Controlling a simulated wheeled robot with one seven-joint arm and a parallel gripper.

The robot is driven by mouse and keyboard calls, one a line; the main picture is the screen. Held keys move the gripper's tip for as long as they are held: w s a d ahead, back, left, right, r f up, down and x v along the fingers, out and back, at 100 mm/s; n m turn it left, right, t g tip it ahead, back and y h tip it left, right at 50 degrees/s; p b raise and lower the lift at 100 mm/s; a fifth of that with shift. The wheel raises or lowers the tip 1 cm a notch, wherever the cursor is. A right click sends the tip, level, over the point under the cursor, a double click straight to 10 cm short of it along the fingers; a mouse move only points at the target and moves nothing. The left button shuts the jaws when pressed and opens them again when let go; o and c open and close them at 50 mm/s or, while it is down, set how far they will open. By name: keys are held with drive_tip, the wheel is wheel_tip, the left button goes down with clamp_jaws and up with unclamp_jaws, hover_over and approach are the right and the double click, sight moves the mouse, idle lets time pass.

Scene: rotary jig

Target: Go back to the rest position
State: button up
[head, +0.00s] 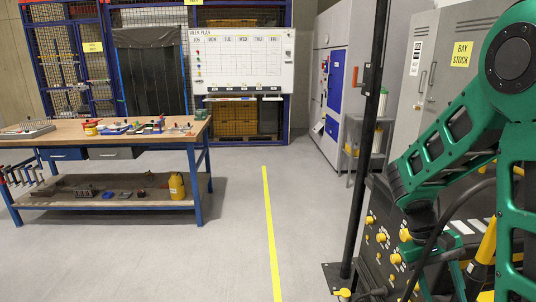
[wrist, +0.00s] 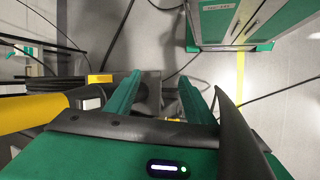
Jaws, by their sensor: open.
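My gripper (wrist: 161,82) shows in the wrist view as two green fingers standing apart, pointing away from the camera. It is open and I see nothing held between the fingers; a dark grey shape and floor show beyond them. In the head view my green arm comes in at the right and bends down beside a dark panel with yellow knobs. The fingers are hard to make out there among the arm and cables.
A black post (head: 364,150) stands close left of my arm. A workbench (head: 150,127) with small parts is at the left. A whiteboard (head: 243,62) and grey cabinets (head: 423,62) stand behind. Floor around the yellow line (head: 270,225) is clear. Loose cables (wrist: 110,42) run near the gripper.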

drive_tip(key=s+a+r+m+t+y, duration=0.1)
drive_tip(key=s+r+m+t+y, duration=0.1)
drive_tip(key=s+r, duration=0.2)
drive_tip(key=s+a+r+m+t+y, duration=0.1)
drive_tip(key=s+r, duration=0.4)
drive_tip(key=s, duration=0.5)
drive_tip(key=shift+s+m+t+y, duration=0.3)
drive_tip(key=shift+m+t+y, duration=0.3)
drive_tip(key=shift+m+t, duration=0.1)
drive_tip(key=c, duration=0.4)
drive_tip(key=shift+c, duration=0.3)
